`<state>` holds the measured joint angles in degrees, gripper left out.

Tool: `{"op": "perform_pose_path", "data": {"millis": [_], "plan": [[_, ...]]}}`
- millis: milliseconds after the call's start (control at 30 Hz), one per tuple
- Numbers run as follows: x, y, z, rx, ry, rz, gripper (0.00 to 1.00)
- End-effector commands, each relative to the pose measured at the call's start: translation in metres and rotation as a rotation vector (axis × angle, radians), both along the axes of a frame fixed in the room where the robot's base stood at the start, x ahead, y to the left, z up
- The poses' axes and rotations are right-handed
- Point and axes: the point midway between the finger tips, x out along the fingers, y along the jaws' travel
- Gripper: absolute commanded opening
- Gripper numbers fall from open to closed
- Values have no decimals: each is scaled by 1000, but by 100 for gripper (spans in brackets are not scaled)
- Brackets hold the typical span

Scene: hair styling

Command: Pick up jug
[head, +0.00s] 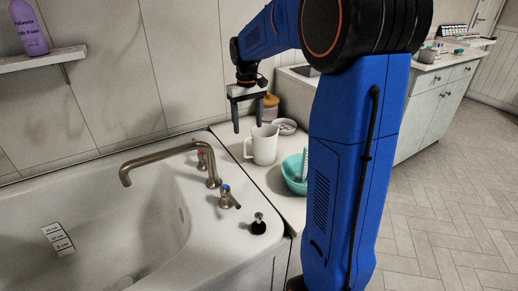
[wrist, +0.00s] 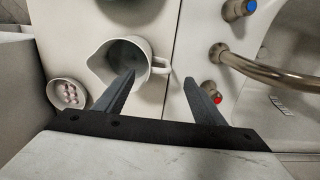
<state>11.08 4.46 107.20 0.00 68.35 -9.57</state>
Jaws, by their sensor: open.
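My gripper (head: 247,128) is open and empty, above and close to the jug. In the wrist view my gripper (wrist: 160,82) has one finger overlapping the jug's near rim and the other right of the handle. I cannot tell whether a finger touches the jug.
A teal bowl (head: 294,173) stands right of the jug. A small bowl of pinkish pieces (head: 284,126) and a jar with an orange lid (head: 270,107) stand behind it. The faucet (head: 165,157) and its taps are to the left, over the basin (head: 110,215).

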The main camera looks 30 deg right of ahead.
Motion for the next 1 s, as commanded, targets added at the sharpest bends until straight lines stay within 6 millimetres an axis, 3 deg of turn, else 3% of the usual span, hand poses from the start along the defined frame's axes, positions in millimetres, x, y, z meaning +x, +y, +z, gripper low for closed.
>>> {"op": "perform_pose_path", "data": {"millis": [400, 667, 1000], "plan": [[-1, 0, -71, 0, 3, 0, 63], [0, 0, -87, 0, 1, 0, 63], [1, -1, -128, 0, 1, 0, 63]]}}
